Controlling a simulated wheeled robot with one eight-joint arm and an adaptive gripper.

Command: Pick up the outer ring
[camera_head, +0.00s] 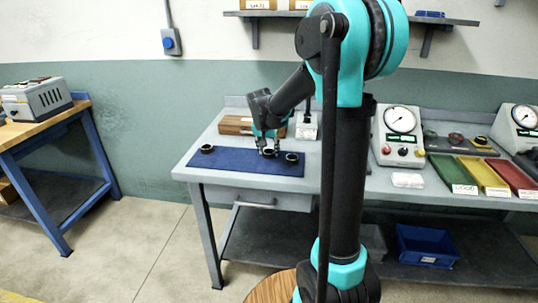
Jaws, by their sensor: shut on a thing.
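A dark blue mat (232,166) lies on the grey bench. A small dark ring (207,149) sits on the mat's left part, and another dark ring (291,157) sits near its right part. My gripper (268,152) points down over the mat, just left of the right-hand ring. It is shut on a small dark ring (268,154), low at the mat. The fingers partly cover this ring, and I cannot tell whether it touches the mat. At this size I cannot tell from looks which ring is the outer one.
A wooden box (236,125) stands behind the mat. A dial gauge (399,120) and a white block (407,180) stand to the right, with green, yellow and red trays (484,175) beyond. My arm hides part of the bench. The mat's left part is mostly clear.

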